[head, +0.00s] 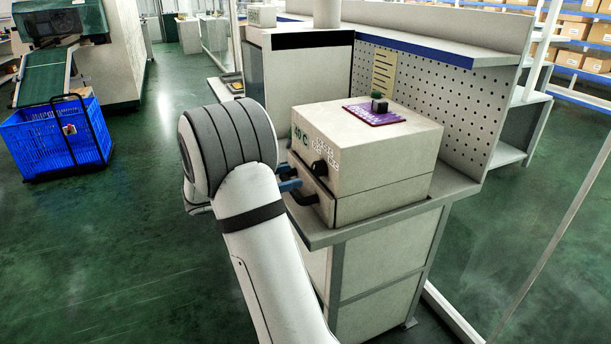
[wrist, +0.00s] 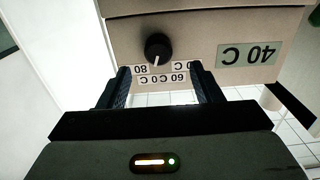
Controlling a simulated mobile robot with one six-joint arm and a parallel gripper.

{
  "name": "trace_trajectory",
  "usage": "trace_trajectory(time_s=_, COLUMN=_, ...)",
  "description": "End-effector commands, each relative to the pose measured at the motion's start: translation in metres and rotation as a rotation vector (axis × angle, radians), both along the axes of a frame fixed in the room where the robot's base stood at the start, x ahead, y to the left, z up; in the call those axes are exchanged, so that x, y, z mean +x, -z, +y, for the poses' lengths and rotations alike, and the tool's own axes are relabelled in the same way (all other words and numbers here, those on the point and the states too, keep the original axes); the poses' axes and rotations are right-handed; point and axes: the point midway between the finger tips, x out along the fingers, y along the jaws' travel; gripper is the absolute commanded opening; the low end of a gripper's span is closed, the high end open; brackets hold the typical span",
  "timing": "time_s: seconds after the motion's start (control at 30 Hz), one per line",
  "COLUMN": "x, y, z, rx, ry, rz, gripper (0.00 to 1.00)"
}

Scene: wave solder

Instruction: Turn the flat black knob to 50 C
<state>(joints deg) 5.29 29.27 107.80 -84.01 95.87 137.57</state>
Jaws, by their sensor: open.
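The flat black knob (head: 319,168) is on the front of a cream box-shaped machine (head: 362,155). In the wrist view, which is upside down, the knob (wrist: 158,46) is round with a white pointer line running toward the picture's bottom. Printed marks beside it include 80 and 60 C; others are partly hidden by my fingers. A green display (wrist: 248,54) reads 40 C; it also shows in the head view (head: 300,137). My gripper (wrist: 160,72) is open and empty, its fingertips just short of the knob, one to each side. My arm partly hides it in the head view.
A black handle (head: 304,197) sticks out below the knob. A purple board (head: 374,113) with small dark parts lies on the machine. The bench (head: 450,187) has a pegboard (head: 425,85) behind. A blue crate (head: 50,140) stands on the floor at left.

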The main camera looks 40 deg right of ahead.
Motion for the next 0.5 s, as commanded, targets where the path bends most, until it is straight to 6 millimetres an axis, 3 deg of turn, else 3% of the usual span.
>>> trace_trajectory(time_s=0.3, x=-0.013, y=-0.001, z=-0.049, rx=0.004, ry=0.003, rz=0.002, gripper=0.59)
trace_trajectory(time_s=0.5, x=-0.016, y=0.0, z=-0.063, rx=0.004, ry=0.001, rz=0.003, gripper=0.59)
